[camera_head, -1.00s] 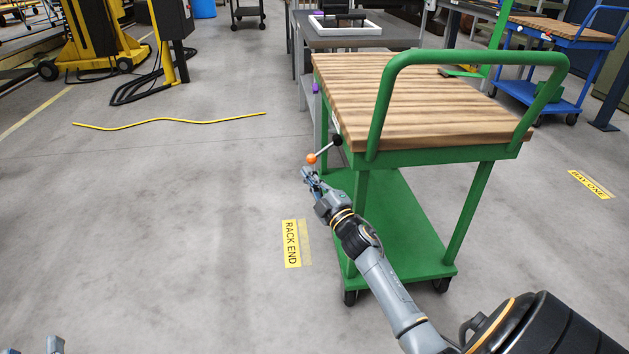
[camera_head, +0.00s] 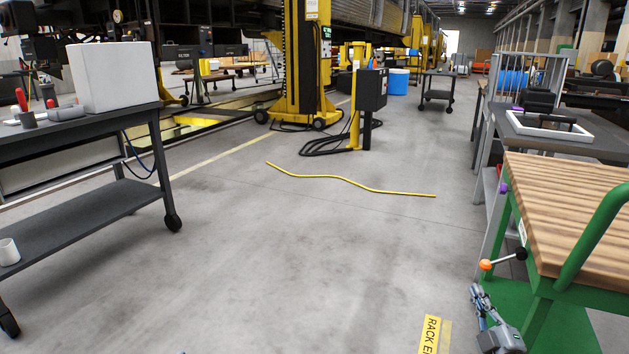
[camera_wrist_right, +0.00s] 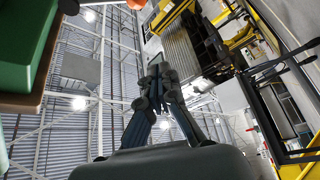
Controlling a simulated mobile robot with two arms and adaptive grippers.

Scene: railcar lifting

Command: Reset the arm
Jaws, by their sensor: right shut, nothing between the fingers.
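My right gripper (camera_head: 478,296) is at the lower right of the head view, beside the green cart (camera_head: 541,285) and just below the orange ball knob (camera_head: 486,265) of its lever. It is shut and empty, and apart from the knob. In the right wrist view my gripper (camera_wrist_right: 158,72) points up toward the roof, its fingers together. A green part and a piece of the orange knob (camera_wrist_right: 138,3) show at the edge of that view.
A dark trolley (camera_head: 90,201) with a white box (camera_head: 112,76) stands at left. A yellow cable (camera_head: 350,181) lies on the floor. A yellow lifting column (camera_head: 303,60) stands behind it. A grey bench (camera_head: 585,143) stands at right.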

